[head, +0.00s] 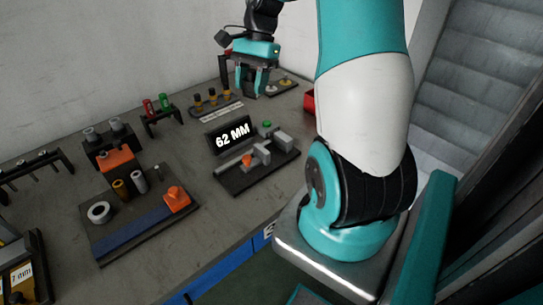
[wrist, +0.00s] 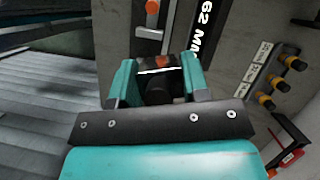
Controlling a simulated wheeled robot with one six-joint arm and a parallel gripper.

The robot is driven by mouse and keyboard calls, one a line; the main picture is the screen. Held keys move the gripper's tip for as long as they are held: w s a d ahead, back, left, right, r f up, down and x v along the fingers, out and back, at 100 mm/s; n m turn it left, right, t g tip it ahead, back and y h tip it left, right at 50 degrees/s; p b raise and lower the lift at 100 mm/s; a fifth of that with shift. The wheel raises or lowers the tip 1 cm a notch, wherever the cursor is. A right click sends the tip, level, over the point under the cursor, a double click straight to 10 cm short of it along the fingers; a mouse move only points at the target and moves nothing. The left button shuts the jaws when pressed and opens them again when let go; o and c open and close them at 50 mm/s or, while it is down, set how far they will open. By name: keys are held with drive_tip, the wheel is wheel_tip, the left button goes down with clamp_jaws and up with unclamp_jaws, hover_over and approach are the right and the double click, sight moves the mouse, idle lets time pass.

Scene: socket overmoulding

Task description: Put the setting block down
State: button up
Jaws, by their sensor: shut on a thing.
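My gripper (head: 254,82) is at the far end of the bench, pointing down. In the wrist view my gripper (wrist: 162,66) has its two teal fingers closed on a dark block with a pale edge and a red-orange spot, taken as the setting block (wrist: 158,62). The fingers and gripper body hide much of it. I cannot tell whether its underside touches the bench. A gauge fixture (head: 258,168) with an orange knob, a green button and a "62 MM" display (head: 233,135) stands nearer on the bench.
Several black-and-yellow plugs (head: 212,98) stand in a row beside my gripper. A small dark plate (head: 283,87) lies on its other side, and a red bin (head: 309,102) sits at the edge. A tray (head: 105,245) with rings and cylinders is at front left. Bare bench (head: 190,150) lies between.

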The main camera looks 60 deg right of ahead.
drive_tip(key=s+d+r+m+t, duration=0.1)
drive_tip(key=s+d+r+m, duration=0.1)
drive_tip(key=s+m, duration=0.15)
drive_tip(key=b, duration=0.2)
approach(273, 153)
drive_tip(key=a+f, duration=0.2)
drive_tip(key=f, duration=0.1)
drive_tip(key=a+f, duration=0.1)
drive_tip(key=f, duration=0.1)
drive_tip(key=shift+w+a, duration=0.3)
drive_tip(key=shift+a, duration=0.05)
drive_tip(key=shift+f, duration=0.15)
drive_tip(key=o, duration=1.2)
